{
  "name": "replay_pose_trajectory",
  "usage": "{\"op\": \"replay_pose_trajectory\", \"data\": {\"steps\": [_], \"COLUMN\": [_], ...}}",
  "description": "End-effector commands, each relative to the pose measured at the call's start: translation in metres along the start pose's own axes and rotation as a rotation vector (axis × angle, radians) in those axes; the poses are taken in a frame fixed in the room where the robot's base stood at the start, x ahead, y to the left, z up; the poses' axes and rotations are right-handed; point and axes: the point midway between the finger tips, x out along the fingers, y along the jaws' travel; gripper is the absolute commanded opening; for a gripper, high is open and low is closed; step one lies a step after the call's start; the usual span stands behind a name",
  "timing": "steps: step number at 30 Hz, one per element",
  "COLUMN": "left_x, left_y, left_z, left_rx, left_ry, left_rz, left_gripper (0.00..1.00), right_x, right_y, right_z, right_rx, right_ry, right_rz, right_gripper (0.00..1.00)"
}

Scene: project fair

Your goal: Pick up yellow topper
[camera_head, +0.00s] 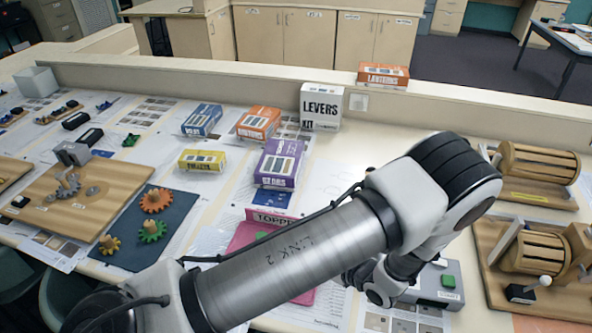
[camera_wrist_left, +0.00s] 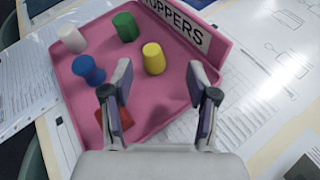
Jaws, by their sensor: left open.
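The yellow topper (camera_wrist_left: 153,58) is a small rounded cylinder standing upright in the pink tray (camera_wrist_left: 180,32) labelled TOPPERS in the left wrist view. My left gripper (camera_wrist_left: 158,80) is open and empty. Its fingertips appear on either side of the yellow topper, slightly nearer the camera; I see no contact. In the head view, my left arm covers much of the pink tray (camera_head: 243,237) and hides the yellow topper and my left gripper's fingertips. My right gripper is in neither view.
The tray also holds a white topper (camera_wrist_left: 72,38), a green topper (camera_wrist_left: 125,26), a blue topper (camera_wrist_left: 88,69) and a red piece (camera_wrist_left: 120,118), partly hidden by the left finger. A grey box with a green button (camera_head: 440,285) stands right of my wrist. Kit boxes stand behind.

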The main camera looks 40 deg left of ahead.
Motion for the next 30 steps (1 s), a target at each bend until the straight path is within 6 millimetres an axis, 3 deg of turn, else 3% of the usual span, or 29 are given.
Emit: {"op": "replay_pose_trajectory", "data": {"steps": [1, 6, 10, 16, 23, 24, 28, 30], "left_x": [0.007, 0.022, 0.034, 0.068, 0.074, 0.074, 0.074, 0.073], "left_y": [-0.001, -0.001, 0.002, 0.002, 0.000, 0.000, 0.000, 0.000], "left_z": [-0.008, -0.008, -0.001, -0.004, -0.006, -0.006, -0.006, -0.006], "left_rx": [-0.002, -0.002, 0.000, -0.001, -0.001, -0.001, -0.001, -0.001], "left_ry": [-0.001, 0.000, 0.004, 0.004, 0.000, 0.001, 0.001, 0.001], "left_rz": [0.001, 0.001, 0.005, 0.004, 0.000, 0.000, 0.000, 0.000], "left_gripper": [0.59, 0.59, 0.59, 0.59, 0.59, 0.52, 0.08, 0.08], "right_x": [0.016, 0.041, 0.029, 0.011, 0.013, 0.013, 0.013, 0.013], "right_y": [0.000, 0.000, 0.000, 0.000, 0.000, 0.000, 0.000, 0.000], "right_z": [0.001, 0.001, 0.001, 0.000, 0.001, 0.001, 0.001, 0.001], "right_rx": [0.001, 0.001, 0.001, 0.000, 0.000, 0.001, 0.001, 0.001], "right_ry": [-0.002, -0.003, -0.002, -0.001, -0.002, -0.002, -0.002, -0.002], "right_rz": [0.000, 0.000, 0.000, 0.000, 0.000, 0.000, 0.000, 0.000], "right_gripper": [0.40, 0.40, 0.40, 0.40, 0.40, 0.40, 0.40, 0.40]}}
